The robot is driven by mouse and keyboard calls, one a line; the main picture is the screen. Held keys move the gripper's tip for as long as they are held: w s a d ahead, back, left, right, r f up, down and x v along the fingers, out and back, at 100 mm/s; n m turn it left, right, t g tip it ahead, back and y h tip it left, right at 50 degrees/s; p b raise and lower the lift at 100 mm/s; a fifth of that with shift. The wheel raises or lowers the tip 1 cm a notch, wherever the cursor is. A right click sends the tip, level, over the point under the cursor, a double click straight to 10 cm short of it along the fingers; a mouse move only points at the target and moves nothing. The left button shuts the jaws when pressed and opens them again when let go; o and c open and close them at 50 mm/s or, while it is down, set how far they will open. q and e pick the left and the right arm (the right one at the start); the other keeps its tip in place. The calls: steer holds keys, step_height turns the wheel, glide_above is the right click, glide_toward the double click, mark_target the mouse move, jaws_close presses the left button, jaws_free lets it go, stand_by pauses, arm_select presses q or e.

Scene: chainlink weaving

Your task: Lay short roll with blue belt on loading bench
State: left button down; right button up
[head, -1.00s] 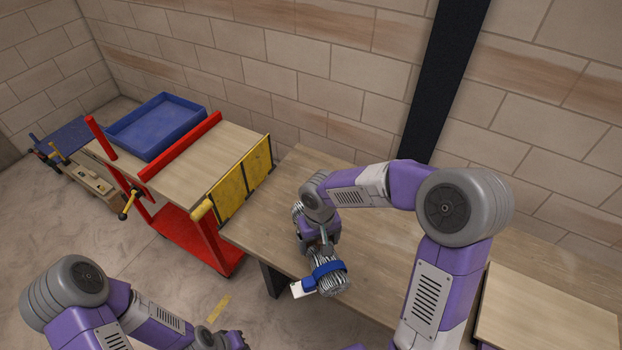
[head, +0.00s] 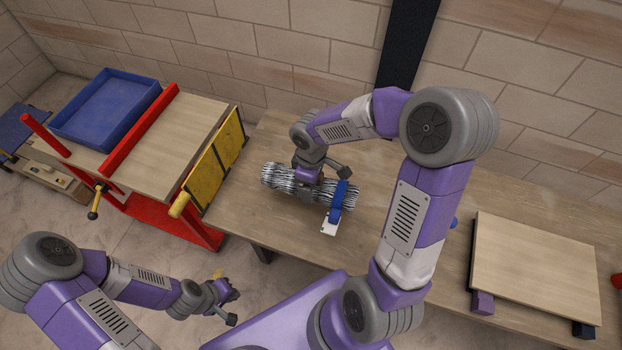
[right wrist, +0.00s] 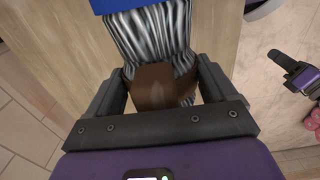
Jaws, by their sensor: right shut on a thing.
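The grey-and-white striped roll (head: 280,178) has a blue belt (head: 341,195) near its right end and a white tag hanging from it. It lies crosswise over the long wooden bench (head: 250,215); I cannot tell whether it touches the top. My right gripper (head: 310,180) is above the roll, shut on its middle. In the right wrist view the roll (right wrist: 150,35) sits between the fingers (right wrist: 160,80), with a brown patch there and the blue belt (right wrist: 115,5) beyond. My left gripper (head: 233,302) is open and empty, low in front of the bench.
A red cart (head: 180,225) with a yellow side panel and a blue tray (head: 70,128) stands left of the bench. A pale board (head: 535,260) rests on small blocks on the bench's right part. The bench top right of the roll is partly covered by my arm.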

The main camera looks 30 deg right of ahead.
stand_by(0.3)
steer(key=shift+f, duration=0.1)
step_height(320, 180, down, 8)
steer(key=b, duration=0.6)
steer(key=shift+b, duration=0.3)
steer(key=shift+f+b, duration=0.4)
steer(key=shift+b, duration=0.1)
stand_by(0.4)
steer(key=o, duration=1.2)
steer(key=shift+r+p, duration=1.35)
steer(key=shift+r, duration=2.45)
